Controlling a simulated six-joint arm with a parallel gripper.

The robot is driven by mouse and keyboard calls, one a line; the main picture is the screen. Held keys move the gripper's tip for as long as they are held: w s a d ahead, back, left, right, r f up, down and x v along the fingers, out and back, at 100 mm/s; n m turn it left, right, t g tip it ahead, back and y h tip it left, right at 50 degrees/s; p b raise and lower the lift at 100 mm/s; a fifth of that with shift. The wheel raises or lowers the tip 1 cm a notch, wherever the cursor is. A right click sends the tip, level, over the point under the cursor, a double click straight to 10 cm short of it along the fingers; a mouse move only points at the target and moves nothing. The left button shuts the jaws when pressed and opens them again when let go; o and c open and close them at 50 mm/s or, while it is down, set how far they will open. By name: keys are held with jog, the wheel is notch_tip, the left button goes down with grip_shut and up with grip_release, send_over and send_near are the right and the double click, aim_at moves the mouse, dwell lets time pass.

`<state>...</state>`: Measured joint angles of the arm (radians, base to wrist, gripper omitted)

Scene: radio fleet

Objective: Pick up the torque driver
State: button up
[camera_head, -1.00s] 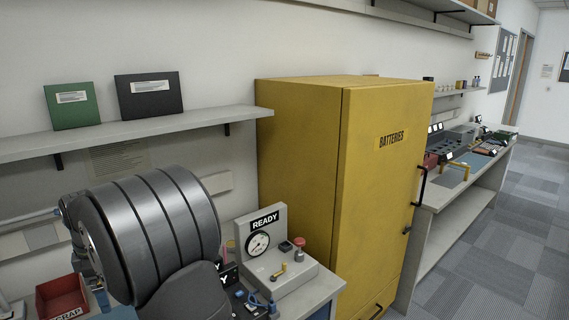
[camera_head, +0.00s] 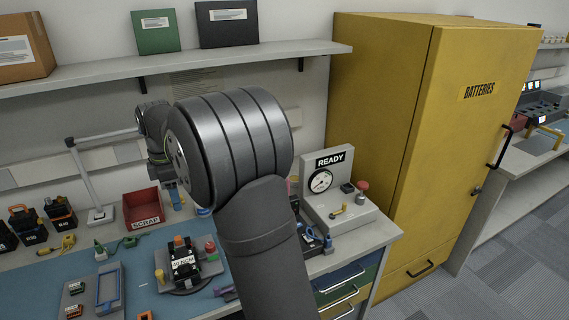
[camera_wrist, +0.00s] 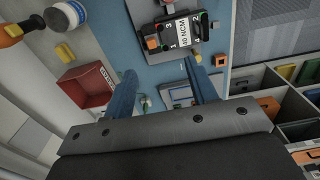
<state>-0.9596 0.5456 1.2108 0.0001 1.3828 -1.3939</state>
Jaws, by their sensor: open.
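An orange-handled tool (camera_wrist: 10,32) is cut off by the upper left edge of the wrist view; it may be the torque driver, but I cannot be sure. A yellow tool (camera_head: 62,245) lies on the bench at left in the head view; I cannot tell its kind. My gripper (camera_wrist: 163,84) is open, its two blue fingers apart with nothing held between them.
A red scrap bin (camera_head: 142,205) stands at the back of the bench. A grey READY fixture (camera_head: 336,205) is to the right, beside a yellow batteries cabinet (camera_head: 385,130). A grey tray (camera_head: 88,298) lies at front left. A white-and-blue round container (camera_wrist: 65,15) is near the orange-handled tool.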

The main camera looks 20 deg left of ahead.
jog(key=w+a+f+t+h, duration=0.3)
jog(key=a+f+t+h, duration=0.1)
jog(key=f+t+h, duration=0.65)
jog(key=shift+w+a+x, duration=0.1)
jog(key=shift+x, duration=2.8)
jog(key=shift+w+a+x, duration=0.15)
jog(key=shift+x, duration=2.75)
jog(key=shift+w+a+x, duration=0.1)
jog(key=shift+x, duration=2.85)
grip_shut()
